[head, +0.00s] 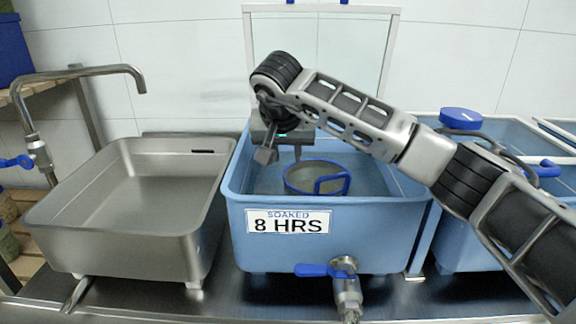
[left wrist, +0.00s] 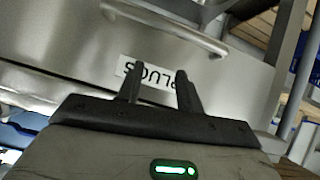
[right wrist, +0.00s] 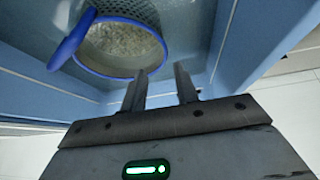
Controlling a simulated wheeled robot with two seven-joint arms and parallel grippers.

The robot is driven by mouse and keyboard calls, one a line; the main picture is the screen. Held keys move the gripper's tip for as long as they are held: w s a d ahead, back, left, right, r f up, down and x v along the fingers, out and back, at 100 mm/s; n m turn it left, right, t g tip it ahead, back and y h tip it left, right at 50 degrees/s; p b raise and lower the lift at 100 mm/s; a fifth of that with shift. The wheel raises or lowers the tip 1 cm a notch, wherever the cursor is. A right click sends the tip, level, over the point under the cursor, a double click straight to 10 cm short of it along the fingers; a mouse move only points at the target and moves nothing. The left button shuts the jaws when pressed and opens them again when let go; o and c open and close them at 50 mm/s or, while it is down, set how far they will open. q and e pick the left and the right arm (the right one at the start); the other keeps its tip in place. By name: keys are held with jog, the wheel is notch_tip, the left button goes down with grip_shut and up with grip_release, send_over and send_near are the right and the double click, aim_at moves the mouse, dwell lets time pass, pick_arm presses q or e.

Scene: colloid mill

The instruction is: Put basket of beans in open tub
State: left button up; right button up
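The basket of beans (head: 300,178), round with a blue rim and blue handle, is inside the open blue tub (head: 240,215) labelled "SOAKED 8 HRS". Pale beans fill the basket in the right wrist view (right wrist: 122,45). My right gripper (head: 281,155) is over the tub, to the left of the basket in the head view. Its fingers are apart and empty (right wrist: 160,72), clear of the rim. My left gripper (left wrist: 160,70) is open and empty, facing a steel front with an upside-down label. It is outside the head view.
An empty steel basin (head: 130,200) stands left of the tub under a tap (head: 90,72). The tub's clear lid (head: 320,60) stands raised behind it. Another blue tub (head: 465,235) is on the right. A blue-handled valve (head: 325,270) sticks out in front.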

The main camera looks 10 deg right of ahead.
jog(key=v, duration=0.6)
jog(key=shift+r, duration=0.1)
